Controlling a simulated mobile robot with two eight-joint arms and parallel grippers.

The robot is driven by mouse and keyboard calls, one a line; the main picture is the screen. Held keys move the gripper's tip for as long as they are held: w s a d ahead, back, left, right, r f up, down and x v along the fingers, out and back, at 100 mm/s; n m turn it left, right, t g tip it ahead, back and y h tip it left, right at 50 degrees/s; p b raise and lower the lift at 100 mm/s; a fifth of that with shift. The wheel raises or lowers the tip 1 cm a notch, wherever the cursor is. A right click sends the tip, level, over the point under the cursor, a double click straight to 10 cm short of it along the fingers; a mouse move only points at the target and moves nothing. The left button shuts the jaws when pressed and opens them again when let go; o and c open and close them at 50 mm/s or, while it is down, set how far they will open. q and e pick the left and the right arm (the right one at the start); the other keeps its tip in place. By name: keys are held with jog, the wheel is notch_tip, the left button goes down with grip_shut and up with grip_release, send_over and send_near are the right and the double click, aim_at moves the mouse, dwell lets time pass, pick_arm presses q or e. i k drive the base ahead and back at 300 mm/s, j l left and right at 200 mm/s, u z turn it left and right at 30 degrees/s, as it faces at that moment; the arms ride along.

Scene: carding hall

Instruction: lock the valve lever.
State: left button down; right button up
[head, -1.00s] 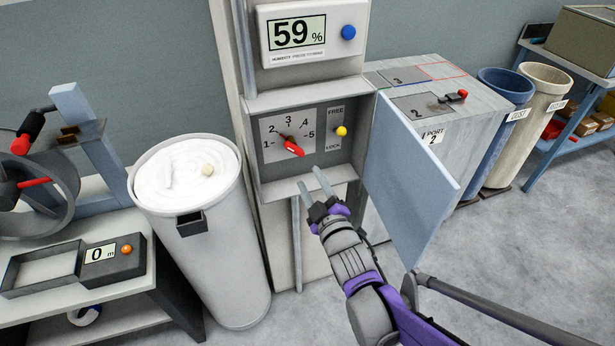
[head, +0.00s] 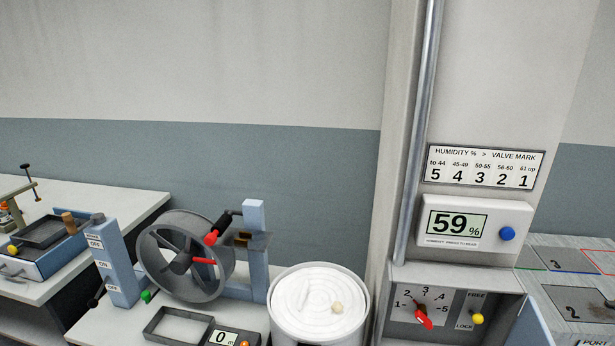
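The valve lever (head: 424,317) is red and sits on a dial marked 1 to 5, inside an open box (head: 455,275) at the lower right. Its red handle points down and right; its dark other end points up and left, near mark 2. A yellow knob (head: 477,318) stands to the right of the dial, between the words FREE and LOCK; which of them it is set to I cannot tell. The box's pale blue door (head: 527,326) is swung open to the right, partly cut off. Neither gripper is in view.
Above the box, a display (head: 458,224) reads 59 % beside a blue button (head: 507,233). A chart (head: 485,167) pairs 56-60 with mark 2. A white-filled can (head: 281,322) stands left of the box, beside a bench with a red-handled wheel (head: 183,258).

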aim_at(478, 318)
jog(key=z, duration=1.4)
